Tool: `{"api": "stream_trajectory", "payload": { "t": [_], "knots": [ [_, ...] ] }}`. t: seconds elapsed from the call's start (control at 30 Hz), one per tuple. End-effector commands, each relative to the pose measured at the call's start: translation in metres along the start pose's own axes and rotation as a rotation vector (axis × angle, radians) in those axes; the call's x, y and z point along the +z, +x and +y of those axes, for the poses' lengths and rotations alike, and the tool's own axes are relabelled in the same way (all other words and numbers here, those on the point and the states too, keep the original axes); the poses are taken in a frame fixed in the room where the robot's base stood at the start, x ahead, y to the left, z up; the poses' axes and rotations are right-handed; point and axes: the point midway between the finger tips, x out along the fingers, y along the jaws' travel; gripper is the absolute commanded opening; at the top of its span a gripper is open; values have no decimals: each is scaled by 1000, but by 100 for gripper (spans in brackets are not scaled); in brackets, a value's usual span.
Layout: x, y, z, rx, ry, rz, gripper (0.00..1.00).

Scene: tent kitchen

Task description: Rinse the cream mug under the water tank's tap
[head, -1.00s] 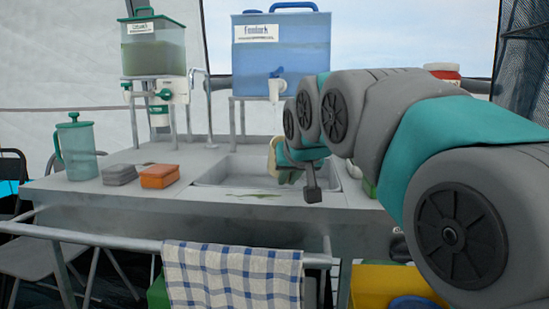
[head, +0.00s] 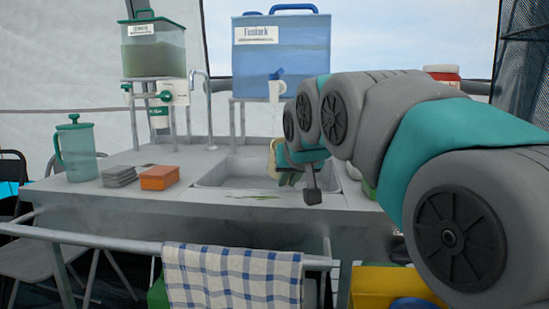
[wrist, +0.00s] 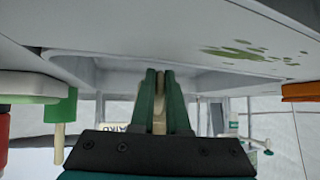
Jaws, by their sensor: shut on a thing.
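My gripper (wrist: 160,105) is shut on a thin cream part, seen between its green fingers in the wrist view; I take it to be the cream mug (wrist: 159,118), mostly hidden. In the head view a cream edge of it (head: 271,158) shows left of my gripper (head: 285,172), over the sink (head: 215,175). The blue water tank (head: 281,58) stands on a raised stand behind the sink. Its blue tap (head: 277,73) points at the sink, with a pale piece below it. My gripper is lower than the tap and in front of it. I see no clear water stream.
A second, greenish tank (head: 153,52) stands at the back left. A teal jug (head: 76,150), a grey block (head: 119,176) and an orange block (head: 159,177) sit left of the sink. A checked towel (head: 232,275) hangs on the front rail.

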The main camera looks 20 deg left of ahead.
Motion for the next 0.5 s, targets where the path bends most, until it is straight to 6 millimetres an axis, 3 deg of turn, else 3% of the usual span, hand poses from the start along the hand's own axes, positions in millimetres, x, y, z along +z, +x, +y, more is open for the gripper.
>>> {"api": "stream_trajectory", "payload": {
  "t": [0.27, 0.5],
  "knots": [
    [0, -2, 0, 0, 0, 1, 0],
    [-1, -19, 2, 1, 1, 1, 0]
  ]
}}
